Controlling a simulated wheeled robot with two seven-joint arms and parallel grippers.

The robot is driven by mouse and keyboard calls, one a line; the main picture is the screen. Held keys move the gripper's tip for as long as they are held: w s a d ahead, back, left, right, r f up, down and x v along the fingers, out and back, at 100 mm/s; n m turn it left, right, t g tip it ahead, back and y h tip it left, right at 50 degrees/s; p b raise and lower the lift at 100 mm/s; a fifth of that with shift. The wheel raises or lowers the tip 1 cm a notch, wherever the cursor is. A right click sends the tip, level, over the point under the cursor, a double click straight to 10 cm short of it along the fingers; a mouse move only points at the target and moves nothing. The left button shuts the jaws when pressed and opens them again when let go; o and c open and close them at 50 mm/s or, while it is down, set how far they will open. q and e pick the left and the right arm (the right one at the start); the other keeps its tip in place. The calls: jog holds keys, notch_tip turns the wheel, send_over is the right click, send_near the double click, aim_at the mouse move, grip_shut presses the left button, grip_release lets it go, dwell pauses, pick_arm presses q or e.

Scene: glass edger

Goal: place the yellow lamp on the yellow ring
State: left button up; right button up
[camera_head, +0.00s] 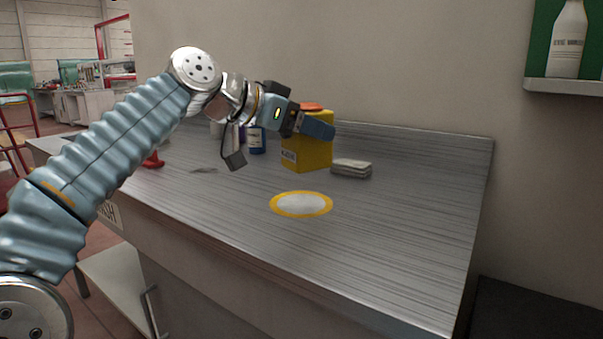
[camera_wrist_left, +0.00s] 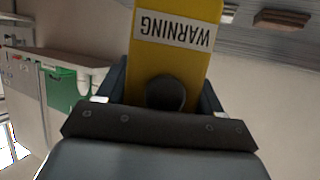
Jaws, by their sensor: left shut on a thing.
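The yellow lamp (camera_head: 308,154) is a yellow box-shaped body with an orange top, toward the back of the metal bench. My left gripper (camera_head: 318,128) is shut on its upper part. In the left wrist view the yellow lamp (camera_wrist_left: 178,65) sits between the fingers, with a WARNING label facing the camera. Whether its base touches the bench I cannot tell. The yellow ring (camera_head: 301,204) lies flat on the bench in front of the lamp, with a pale, empty middle. My right gripper is not in view.
A grey stacked block (camera_head: 351,168) lies right of the lamp. A blue bottle (camera_head: 257,141) stands behind my left wrist, and a red item (camera_head: 153,160) lies farther left. The bench (camera_head: 400,240) is clear around the ring and to its right. A wall rises behind.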

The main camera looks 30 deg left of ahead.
pick_arm(q)
jog(key=shift+w+a+f+b, duration=0.3)
jog(key=shift+w+a+f, duration=0.35)
jog(key=shift+f, duration=0.9)
jog(key=shift+w+a+f+b, duration=0.35)
jog(key=shift+w+f, duration=0.45)
jog(key=shift+f, duration=0.7)
jog(key=shift+w+a+f+b, duration=0.2)
jog(key=shift+w+a+f, duration=0.45)
jog(key=shift+f, duration=0.9)
jog(key=shift+w+d, duration=0.1)
jog(key=shift+f, duration=0.1)
jog(key=o, duration=1.3)
jog(key=shift+c, duration=0.2)
jog(key=shift+r, duration=0.25)
jog(key=v, duration=1.2)
